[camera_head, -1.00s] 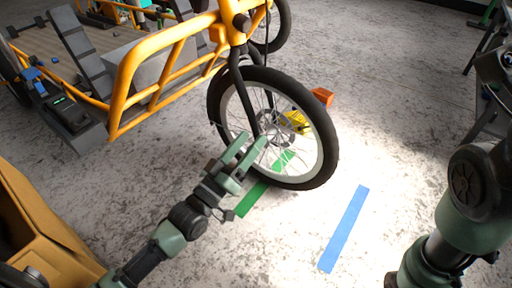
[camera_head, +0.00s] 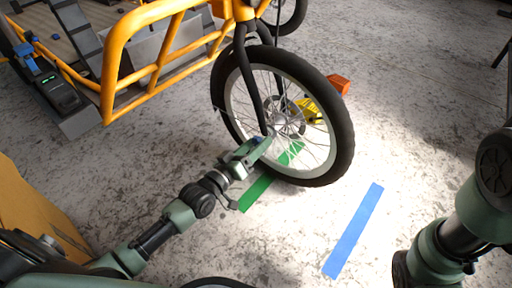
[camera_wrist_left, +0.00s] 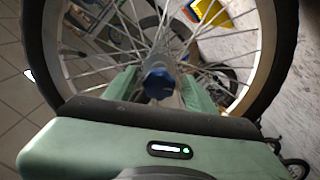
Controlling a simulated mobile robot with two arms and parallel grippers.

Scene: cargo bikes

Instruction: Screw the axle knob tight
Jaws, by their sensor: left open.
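The blue axle knob (camera_wrist_left: 160,84) is at the middle of the left wrist view, at the hub of the front wheel. In the head view the knob (camera_head: 257,139) is a small blue spot at the wheel's axle, partly hidden by my gripper. The front wheel (camera_head: 345,150) stands upright under the yellow cargo bike's black fork (camera_head: 249,85). My left gripper (camera_head: 262,146) is at the hub, and its fingers (camera_wrist_left: 160,90) lie on either side of the knob, open. Whether they touch it I cannot tell. My right gripper is out of view; only its arm shows at the right.
The yellow bike frame (camera_head: 113,62) stands at the left. Green tape (camera_head: 256,192) and blue tape (camera_head: 353,230) lie on the floor. An orange block (camera_head: 339,84) and a yellow object (camera_head: 308,112) lie behind the wheel. A brown box (camera_head: 25,215) is at the lower left.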

